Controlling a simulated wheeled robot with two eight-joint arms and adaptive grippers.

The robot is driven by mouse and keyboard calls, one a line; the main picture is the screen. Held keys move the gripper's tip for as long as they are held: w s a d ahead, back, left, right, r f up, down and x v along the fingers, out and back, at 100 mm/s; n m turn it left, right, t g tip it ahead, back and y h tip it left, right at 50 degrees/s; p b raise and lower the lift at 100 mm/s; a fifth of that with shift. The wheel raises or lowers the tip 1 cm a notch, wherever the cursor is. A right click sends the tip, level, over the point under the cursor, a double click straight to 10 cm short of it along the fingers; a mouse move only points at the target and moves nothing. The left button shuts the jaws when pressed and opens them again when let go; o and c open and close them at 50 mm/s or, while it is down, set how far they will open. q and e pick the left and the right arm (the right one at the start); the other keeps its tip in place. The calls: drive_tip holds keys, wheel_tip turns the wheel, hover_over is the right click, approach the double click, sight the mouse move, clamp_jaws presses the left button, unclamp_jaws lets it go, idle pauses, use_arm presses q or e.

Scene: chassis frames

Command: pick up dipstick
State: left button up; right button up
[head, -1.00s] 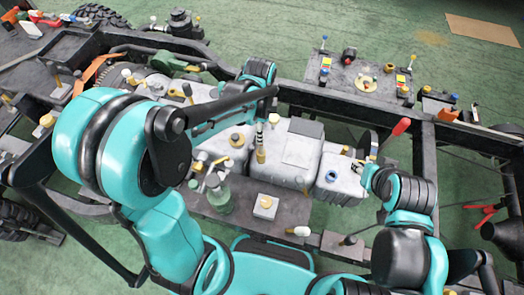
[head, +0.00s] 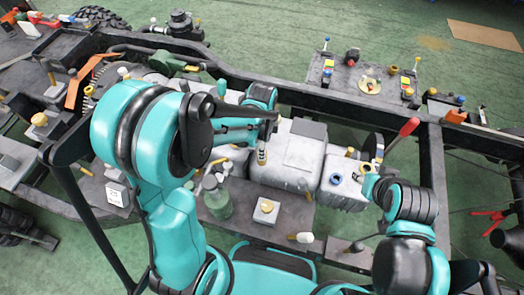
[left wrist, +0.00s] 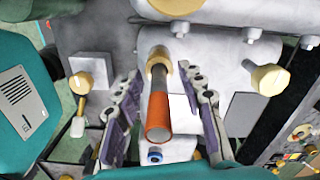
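What looks like the dipstick (left wrist: 158,105) shows in the left wrist view, a rod with an orange-brown end rising from a yellow collar (left wrist: 158,60). My left gripper (left wrist: 166,122) is open, with one finger on each side of the rod and visible gaps between. In the head view the left gripper (head: 258,118) is above the engine's middle, and a brass and pale upright piece (head: 262,152) shows just below it. My right gripper (head: 371,170) is at the right end of the engine, beside a red-tipped lever; its fingers are too small to judge.
The grey engine block (head: 300,150) sits inside the dark chassis frame (head: 310,98). A green-tinted bottle (head: 217,200) and a yellow-knobbed block (head: 266,211) stand near it. The red-tipped lever (head: 402,132) rises by my right arm. A yellow knob (left wrist: 270,79) flanks the rod.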

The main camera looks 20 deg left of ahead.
use_arm(q)
drive_tip(key=shift+r, duration=0.1)
clamp_jaws()
drive_tip(key=shift+r, duration=0.1)
wheel_tip(320, 180, up, 11)
drive_tip(key=p, duration=0.4)
